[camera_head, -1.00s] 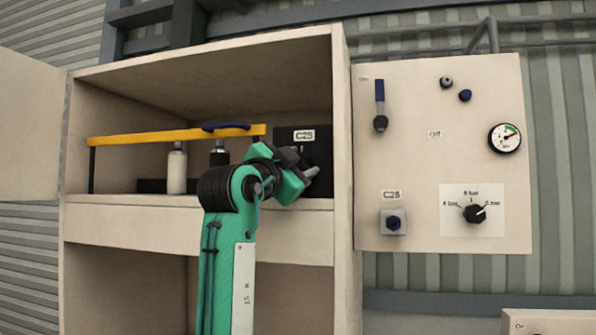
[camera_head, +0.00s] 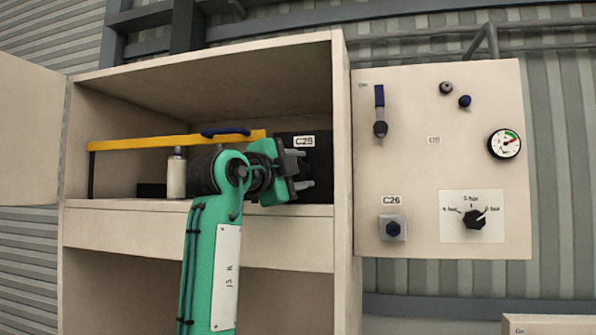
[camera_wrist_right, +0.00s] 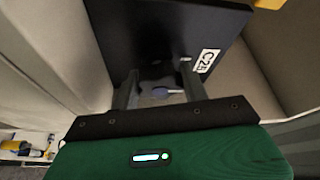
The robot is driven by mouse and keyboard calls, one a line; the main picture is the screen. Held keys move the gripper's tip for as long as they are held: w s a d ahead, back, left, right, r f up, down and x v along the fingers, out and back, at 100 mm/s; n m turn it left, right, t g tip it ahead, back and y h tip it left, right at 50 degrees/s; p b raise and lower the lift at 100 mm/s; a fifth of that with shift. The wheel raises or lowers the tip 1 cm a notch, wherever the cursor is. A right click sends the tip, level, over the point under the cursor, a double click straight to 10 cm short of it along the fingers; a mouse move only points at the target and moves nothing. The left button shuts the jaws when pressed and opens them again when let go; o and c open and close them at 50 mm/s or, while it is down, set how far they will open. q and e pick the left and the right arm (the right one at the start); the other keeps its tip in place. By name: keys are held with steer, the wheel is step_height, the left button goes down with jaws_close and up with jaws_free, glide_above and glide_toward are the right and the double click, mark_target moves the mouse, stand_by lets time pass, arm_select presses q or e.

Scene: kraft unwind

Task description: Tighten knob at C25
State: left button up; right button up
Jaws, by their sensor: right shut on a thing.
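The black C25 panel (camera_head: 322,150) stands at the right end of the cabinet's upper shelf, with a white C25 label at its top. In the head view my right gripper (camera_head: 303,168) is in front of this panel and covers the knob. In the right wrist view a small grey-blue knob (camera_wrist_right: 160,92) sits low on the black panel (camera_wrist_right: 150,35), between the two fingers of my right gripper (camera_wrist_right: 159,88). The gripper is shut on the knob. How far the knob is turned cannot be told. My left gripper is not in view.
A yellow bar (camera_head: 150,142) with a blue handle runs across the shelf, with a pale bottle (camera_head: 177,172) behind my arm's left side. The cabinet's right side wall (camera_head: 342,150) is close to my gripper. A control panel (camera_head: 440,100) stands to the right.

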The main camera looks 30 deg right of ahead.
steer(key=shift+f, duration=0.25)
steer(key=o, duration=0.8)
steer(key=shift+o, duration=1)
steer(key=shift+s+r, duration=0.25)
steer(key=shift+s, duration=0.05)
steer(key=shift+w+a+f, duration=0.1)
steer(key=shift+a+f, duration=0.05)
steer(key=shift+a, duration=0.15)
steer(key=b+v, duration=0.4)
steer(key=v, duration=0.9)
steer(key=shift+s+b, duration=0.2)
steer(key=shift+b, duration=0.1)
steer(key=shift+a, duration=0.15)
